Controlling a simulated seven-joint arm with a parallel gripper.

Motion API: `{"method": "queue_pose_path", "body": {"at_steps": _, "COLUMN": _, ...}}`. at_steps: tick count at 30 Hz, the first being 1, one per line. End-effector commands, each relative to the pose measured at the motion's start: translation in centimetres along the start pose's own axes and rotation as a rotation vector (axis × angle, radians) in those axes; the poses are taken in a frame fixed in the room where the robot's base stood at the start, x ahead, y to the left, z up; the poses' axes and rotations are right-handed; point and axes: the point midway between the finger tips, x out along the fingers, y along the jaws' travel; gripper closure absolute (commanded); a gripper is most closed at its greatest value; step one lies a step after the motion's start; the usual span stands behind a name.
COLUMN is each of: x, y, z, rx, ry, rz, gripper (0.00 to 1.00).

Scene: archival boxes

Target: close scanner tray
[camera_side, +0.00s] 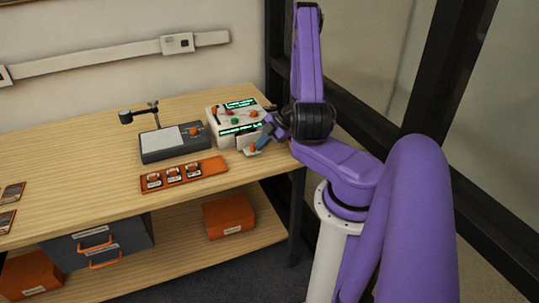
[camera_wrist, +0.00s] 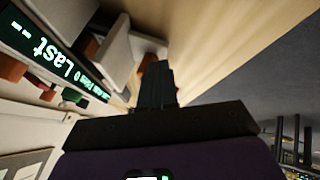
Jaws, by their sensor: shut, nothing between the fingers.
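The scanner (camera_side: 222,122) is a white box with green lit displays and coloured knobs, near the right end of the table. Its tray (camera_side: 257,152), pale with an orange knob, sticks out of the front face in the side view. My gripper (camera_side: 264,140) is at the tray's right, close to the knob; its fingers are shut and empty. In the wrist view, the dark fingers (camera_wrist: 157,80) point at the tray area (camera_wrist: 117,48), and a scanner display (camera_wrist: 48,50) shows at left. The fingers partly cover the knob, and I cannot tell whether they touch it.
A dark flatbed device (camera_side: 175,145) with a paper sheet and small arm stands left of the scanner. An orange rack (camera_side: 205,170) with small labelled items lies in front. The table's left part is mostly clear.

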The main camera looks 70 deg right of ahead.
Motion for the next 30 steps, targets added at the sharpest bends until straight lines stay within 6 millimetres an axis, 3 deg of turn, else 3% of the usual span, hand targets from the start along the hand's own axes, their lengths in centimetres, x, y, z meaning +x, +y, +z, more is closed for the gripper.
{"method": "queue_pose_path", "body": {"at_steps": 6, "x": 0.7, "y": 2.3, "z": 1.0, "rx": -0.002, "ry": 0.001, "rz": 0.0, "gripper": 1.0}}
{"method": "queue_pose_path", "body": {"at_steps": 20, "x": 0.8, "y": 2.9, "z": 1.2, "rx": 0.0, "ry": -0.002, "rz": 0.004, "gripper": 1.0}}
{"method": "queue_pose_path", "body": {"at_steps": 25, "x": 0.1, "y": 1.8, "z": 1.2, "rx": 0.004, "ry": -0.003, "rz": 0.004, "gripper": 1.0}}
{"method": "queue_pose_path", "body": {"at_steps": 30, "x": -1.3, "y": -1.1, "z": 1.1, "rx": 0.009, "ry": 0.001, "rz": -0.001, "gripper": 1.0}}
